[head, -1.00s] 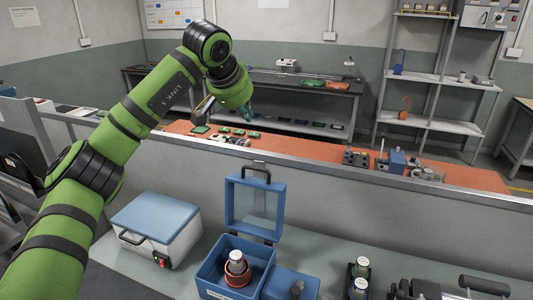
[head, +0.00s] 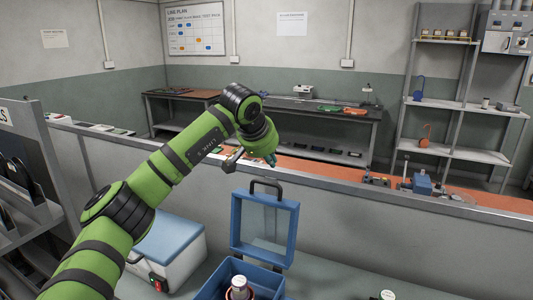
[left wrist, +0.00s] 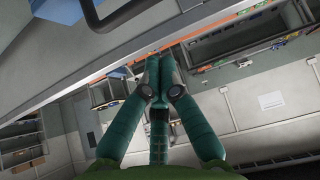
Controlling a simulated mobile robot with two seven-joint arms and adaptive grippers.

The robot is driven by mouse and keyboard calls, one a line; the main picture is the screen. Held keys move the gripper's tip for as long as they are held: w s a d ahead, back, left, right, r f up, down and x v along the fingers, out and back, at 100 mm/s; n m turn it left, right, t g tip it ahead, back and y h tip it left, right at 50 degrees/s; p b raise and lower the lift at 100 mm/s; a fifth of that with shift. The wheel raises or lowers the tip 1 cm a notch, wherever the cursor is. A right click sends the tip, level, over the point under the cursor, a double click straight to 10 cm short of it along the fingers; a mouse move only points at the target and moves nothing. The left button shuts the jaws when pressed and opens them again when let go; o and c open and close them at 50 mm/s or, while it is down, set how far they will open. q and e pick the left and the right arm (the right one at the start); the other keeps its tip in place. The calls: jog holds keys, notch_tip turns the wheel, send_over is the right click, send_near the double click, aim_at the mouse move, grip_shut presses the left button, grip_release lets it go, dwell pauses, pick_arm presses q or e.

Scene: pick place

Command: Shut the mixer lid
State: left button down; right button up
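The mixer is a blue box (head: 212,284) at the bottom of the head view, partly cut off by the picture's edge. Its lid (head: 237,226), a blue frame with a clear window and a black handle (head: 266,184) on top, stands upright and open. A white-capped jar (head: 238,284) sits inside the box. My left gripper (head: 272,160) is in the air just above the lid handle in the picture, apart from it. In the left wrist view its teal fingers (left wrist: 158,66) meet at the tips with nothing seen between them. My right gripper is not in view.
A white case with a blue top (head: 172,240) stands left of the mixer. A low grey partition (head: 370,225) runs behind the bench. Another white cap (head: 388,295) shows at the bottom edge. Bench room right of the mixer looks mostly clear.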

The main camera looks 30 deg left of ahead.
pick_arm(q)
jog(key=shift+s+f+p, duration=0.2)
jog(key=shift+f+p, duration=0.45)
jog(key=shift+f, duration=0.35)
jog(key=shift+s+f+p, duration=0.2)
jog(key=shift+f+p, duration=0.45)
jog(key=shift+f, duration=0.35)
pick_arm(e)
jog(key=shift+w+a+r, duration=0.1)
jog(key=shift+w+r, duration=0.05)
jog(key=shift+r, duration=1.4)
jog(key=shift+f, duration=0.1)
